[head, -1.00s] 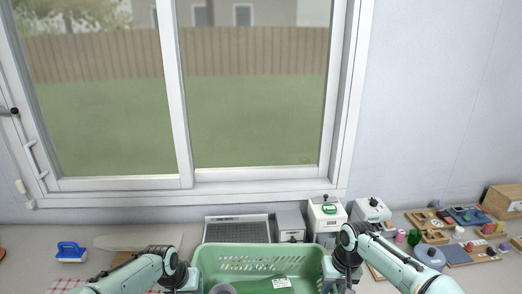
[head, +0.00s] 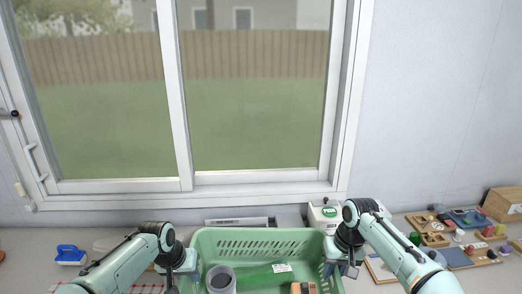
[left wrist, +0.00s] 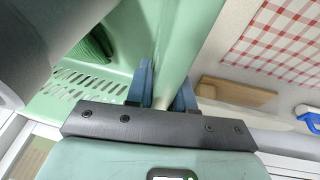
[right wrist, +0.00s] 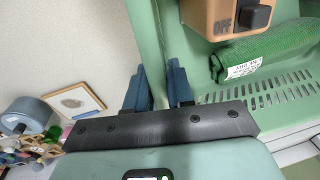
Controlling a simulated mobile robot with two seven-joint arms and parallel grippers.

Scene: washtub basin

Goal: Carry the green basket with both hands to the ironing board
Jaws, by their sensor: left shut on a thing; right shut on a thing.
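The green basket (head: 262,235) is at bottom centre in the head view, raised and hiding things on the counter behind it. My left gripper (left wrist: 166,85) is shut on the basket's left wall. My right gripper (right wrist: 160,85) is shut on its right wall. A pale flat board (head: 107,244), possibly the ironing board, is mostly hidden behind my left arm.
A blue brush (head: 70,254) and a red checked cloth (left wrist: 280,40) lie at left. Small items and trays (head: 455,258) crowd the right of the counter. The window wall is behind.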

